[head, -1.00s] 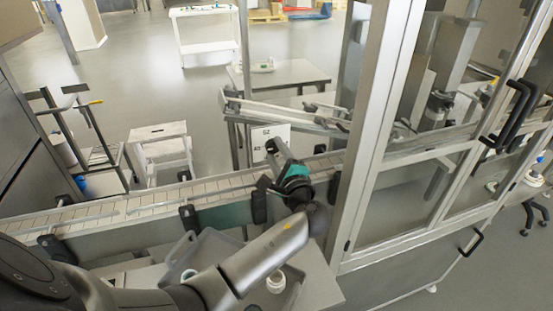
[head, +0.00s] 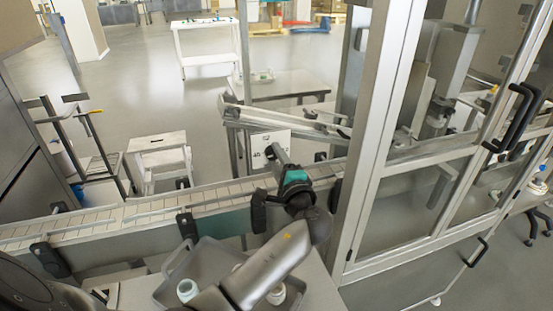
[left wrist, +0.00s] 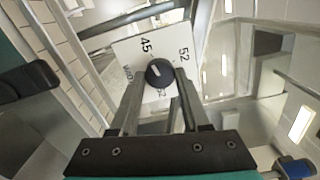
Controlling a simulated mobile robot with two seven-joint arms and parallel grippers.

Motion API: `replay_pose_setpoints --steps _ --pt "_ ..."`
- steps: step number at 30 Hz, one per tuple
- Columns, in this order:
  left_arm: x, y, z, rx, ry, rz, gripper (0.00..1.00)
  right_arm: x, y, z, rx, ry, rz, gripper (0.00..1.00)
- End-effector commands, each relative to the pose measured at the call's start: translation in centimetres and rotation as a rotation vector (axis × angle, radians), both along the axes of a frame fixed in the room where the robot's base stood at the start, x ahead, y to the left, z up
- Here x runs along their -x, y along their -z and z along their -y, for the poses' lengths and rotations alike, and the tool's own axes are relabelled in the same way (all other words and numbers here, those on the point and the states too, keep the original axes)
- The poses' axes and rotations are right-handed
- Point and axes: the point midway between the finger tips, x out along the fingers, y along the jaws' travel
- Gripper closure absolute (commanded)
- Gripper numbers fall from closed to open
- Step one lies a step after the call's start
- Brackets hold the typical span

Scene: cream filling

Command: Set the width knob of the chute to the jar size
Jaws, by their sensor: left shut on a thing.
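My left gripper (left wrist: 160,88) is shut on the knob from the front. In the head view my left gripper (head: 274,153) reaches over the conveyor to the plate (head: 262,142), below the chute rails (head: 285,121). The knob is mostly hidden there. My right gripper is not in view.
The conveyor (head: 150,208) runs below my left arm. A grey tray (head: 205,258) and white-lidded jars (head: 187,289) (head: 277,295) are in front. A framed glass enclosure (head: 418,205) stands close on the right. A white step stool (head: 160,158) is behind the conveyor.

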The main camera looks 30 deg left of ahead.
Motion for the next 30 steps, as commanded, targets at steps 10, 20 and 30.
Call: replay_pose_setpoints --steps 10,20,30 --pt "0.0 0.0 0.0 0.001 0.0 0.0 0.23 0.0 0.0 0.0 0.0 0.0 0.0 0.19" --pt "0.6 0.1 0.8 0.003 0.003 -0.001 0.23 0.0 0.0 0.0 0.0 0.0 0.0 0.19" --pt "5.4 0.2 6.4 0.007 0.003 -0.002 0.23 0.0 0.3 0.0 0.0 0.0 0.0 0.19"
